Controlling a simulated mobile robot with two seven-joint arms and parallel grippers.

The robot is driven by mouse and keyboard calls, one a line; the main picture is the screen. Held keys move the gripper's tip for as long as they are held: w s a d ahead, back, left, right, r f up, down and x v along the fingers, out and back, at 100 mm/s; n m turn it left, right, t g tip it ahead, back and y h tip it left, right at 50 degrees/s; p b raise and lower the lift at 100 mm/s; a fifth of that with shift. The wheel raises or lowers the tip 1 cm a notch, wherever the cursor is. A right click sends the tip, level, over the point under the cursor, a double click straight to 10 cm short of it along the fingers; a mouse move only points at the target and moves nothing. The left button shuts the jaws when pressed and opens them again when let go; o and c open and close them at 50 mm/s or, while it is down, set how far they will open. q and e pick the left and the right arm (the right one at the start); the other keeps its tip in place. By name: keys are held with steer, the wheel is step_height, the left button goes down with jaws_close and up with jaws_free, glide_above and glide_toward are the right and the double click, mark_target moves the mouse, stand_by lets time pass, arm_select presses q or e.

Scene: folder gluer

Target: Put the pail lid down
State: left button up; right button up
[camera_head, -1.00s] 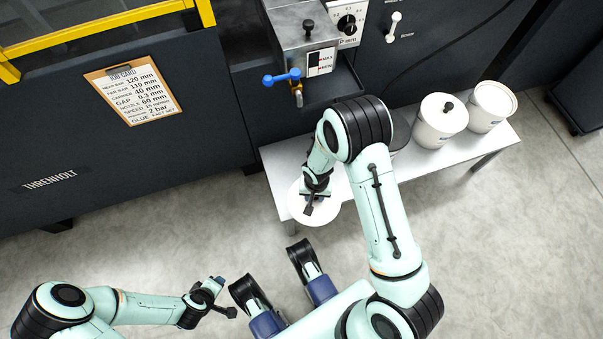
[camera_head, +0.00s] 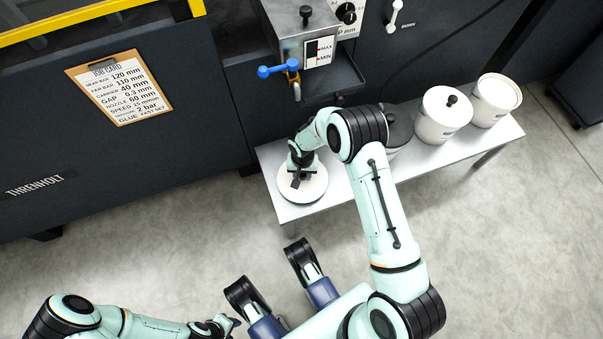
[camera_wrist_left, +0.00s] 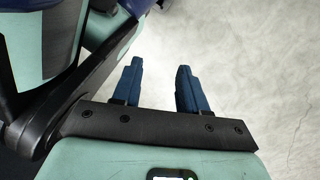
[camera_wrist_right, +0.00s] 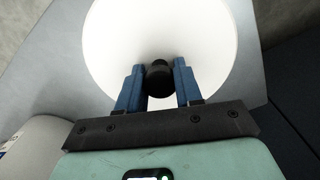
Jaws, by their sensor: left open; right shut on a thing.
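The pail lid (camera_head: 315,192) is a round white disc with a black knob, at the left end of the grey bench. My right gripper (camera_head: 300,178) is above it, shut on the knob. In the right wrist view the lid (camera_wrist_right: 210,40) fills the top and its black knob (camera_wrist_right: 159,78) is between the blue fingers (camera_wrist_right: 159,88). I cannot tell whether the lid touches the bench top. My left gripper (camera_wrist_left: 157,82) is open and empty over the floor; it shows only partly at the bottom of the head view (camera_head: 228,326).
On the grey bench (camera_head: 330,207) stand a white pail with a black-knobbed lid (camera_head: 440,118), another white pail (camera_head: 495,100) and a dark-topped pail (camera_head: 398,125), partly behind my right arm. The glue unit with a blue-handled tap (camera_head: 278,70) is behind the bench's left part.

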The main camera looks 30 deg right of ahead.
steer(key=shift+w+f, duration=0.25)
steer(key=shift+f, duration=0.1)
arm_select(q)
steer(key=shift+s+f+g, duration=0.25)
steer(key=shift+s+g, duration=0.05)
steer(key=shift+s, duration=0.35)
arm_select(e)
steer(key=shift+f, duration=0.1)
steer(key=o, duration=1.1)
steer(key=shift+c, duration=0.2)
steer(key=shift+r, duration=0.4)
arm_select(q)
steer(key=shift+t, duration=0.9)
steer(key=w, duration=0.1)
steer(key=w+r+p, duration=0.1)
steer(key=w, duration=0.1)
steer(key=w+r+p, duration=0.1)
steer(key=w, duration=0.1)
steer(key=shift+d+r, duration=0.2)
steer(key=shift+d, duration=0.05)
arm_select(e)
step_height(320, 180, up, 7)
arm_select(q)
steer(key=shift+s, duration=0.1)
